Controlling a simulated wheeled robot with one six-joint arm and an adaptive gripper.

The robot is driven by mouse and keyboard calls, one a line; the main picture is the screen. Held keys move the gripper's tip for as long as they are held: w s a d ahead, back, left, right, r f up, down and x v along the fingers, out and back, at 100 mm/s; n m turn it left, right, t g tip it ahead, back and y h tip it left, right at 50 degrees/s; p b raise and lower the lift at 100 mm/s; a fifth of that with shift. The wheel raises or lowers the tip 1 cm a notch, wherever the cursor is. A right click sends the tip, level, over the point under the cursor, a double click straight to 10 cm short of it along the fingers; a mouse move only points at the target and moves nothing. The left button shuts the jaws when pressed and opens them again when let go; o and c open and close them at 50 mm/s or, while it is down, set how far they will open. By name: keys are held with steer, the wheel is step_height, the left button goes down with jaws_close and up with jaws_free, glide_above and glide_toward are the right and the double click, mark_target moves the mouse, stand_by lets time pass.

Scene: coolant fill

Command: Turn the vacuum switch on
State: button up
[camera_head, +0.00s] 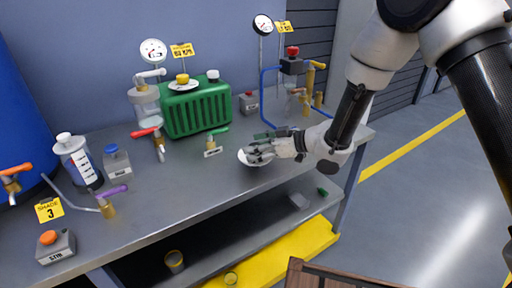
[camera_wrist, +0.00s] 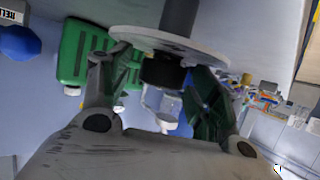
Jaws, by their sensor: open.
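I cannot tell for sure which control is the vacuum switch, as no readable label names it. A small grey box with a red top (camera_head: 248,101) stands at the back of the bench, right of the green ribbed tank (camera_head: 198,108). My gripper (camera_head: 258,150) is open above the bench's front right part, ahead of and apart from that box. A white disc (camera_head: 250,158) shows at its fingertips. In the wrist view the disc (camera_wrist: 205,47) has a dark round knob (camera_wrist: 162,72) between the spread fingers; I cannot tell whether they touch it.
Left of the tank stand a clear jar (camera_head: 146,104), a blue-topped box (camera_head: 117,162) and a white-capped bottle (camera_head: 78,160). An orange-button box marked STIR (camera_head: 56,246) is at the front left. Valves with coloured handles stick up between them. A blue pipe frame (camera_head: 264,95) rises at right.

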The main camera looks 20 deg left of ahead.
steer(key=shift+a+f, duration=0.15)
steer(key=shift+a, duration=0.2)
steer(key=c, duration=1)
steer(key=shift+m+t, duration=0.3)
steer(key=shift+t, duration=0.1)
steer(key=shift+c, duration=0.2)
steer(key=m+t+h, duration=0.1)
steer(key=m+t, duration=0.1)
steer(key=shift+s+a+m+t, duration=0.1)
steer(key=shift+a+m+t, duration=0.05)
steer(key=shift+m+t, duration=0.2)
steer(key=m+t+h, duration=0.3)
steer(key=m+t, duration=0.1)
steer(key=shift+m+t, duration=0.25)
steer(key=m+t+h, duration=0.3)
steer(key=m+h, duration=0.1)
steer(key=shift+w+m+t+h, duration=0.2)
steer(key=shift+m+t+h, duration=0.2)
steer(key=shift+m+h, duration=1.7)
steer(key=shift+d, duration=0.2)
